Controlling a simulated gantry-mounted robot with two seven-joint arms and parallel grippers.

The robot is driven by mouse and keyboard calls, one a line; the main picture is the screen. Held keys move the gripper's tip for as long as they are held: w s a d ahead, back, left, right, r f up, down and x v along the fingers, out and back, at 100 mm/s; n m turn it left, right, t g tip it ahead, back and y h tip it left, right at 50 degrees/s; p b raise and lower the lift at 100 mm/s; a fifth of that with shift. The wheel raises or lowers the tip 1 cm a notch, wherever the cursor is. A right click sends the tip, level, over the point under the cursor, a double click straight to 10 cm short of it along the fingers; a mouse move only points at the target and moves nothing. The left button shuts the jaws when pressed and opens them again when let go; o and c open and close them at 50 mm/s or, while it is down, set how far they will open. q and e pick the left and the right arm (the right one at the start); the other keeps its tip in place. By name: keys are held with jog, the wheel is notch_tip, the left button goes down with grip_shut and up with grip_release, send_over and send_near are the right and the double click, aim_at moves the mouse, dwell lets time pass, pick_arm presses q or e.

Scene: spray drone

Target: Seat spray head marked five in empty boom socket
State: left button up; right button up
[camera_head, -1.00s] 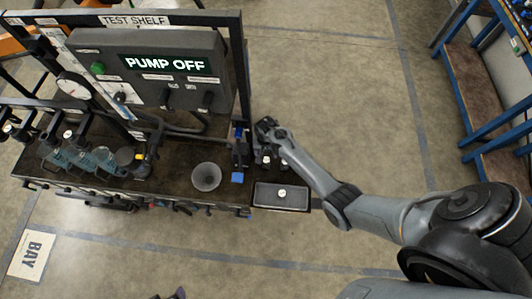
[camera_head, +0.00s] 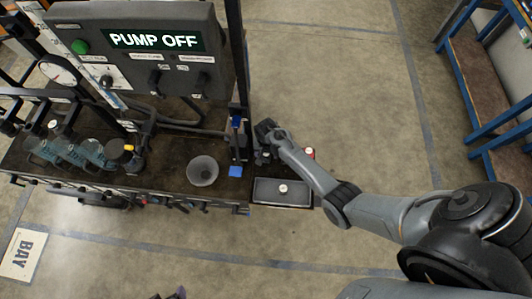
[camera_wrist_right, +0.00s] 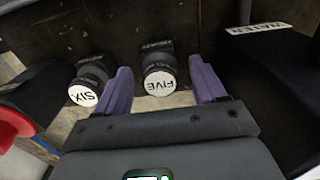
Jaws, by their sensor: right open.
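In the right wrist view, the spray head marked five (camera_wrist_right: 159,83) stands with its white label facing me, between the two purple fingers of my right gripper (camera_wrist_right: 160,76). The fingers are apart, with a visible gap on both sides of it. A spray head marked six (camera_wrist_right: 88,82) is just left of the left finger. In the head view, my right gripper (camera_head: 267,131) is at the right end of the bench, by the small tray. I cannot pick out the five label or an empty boom socket there. My left gripper is out of view.
A shallow tray (camera_head: 260,201) with a white-topped piece sits at the bench's right end. A grey cup (camera_head: 202,171) and a blue clamp (camera_head: 236,171) are left of it. A black block labelled water (camera_wrist_right: 262,70) is close on the right. The pump panel (camera_head: 150,45) stands behind.

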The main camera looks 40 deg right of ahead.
dwell(0.5)
jog(key=shift+p, duration=0.35)
dwell(0.4)
jog(key=shift+p, duration=0.3)
dwell(0.4)
grip_shut()
dwell(0.3)
jog(key=shift+r, duration=0.15)
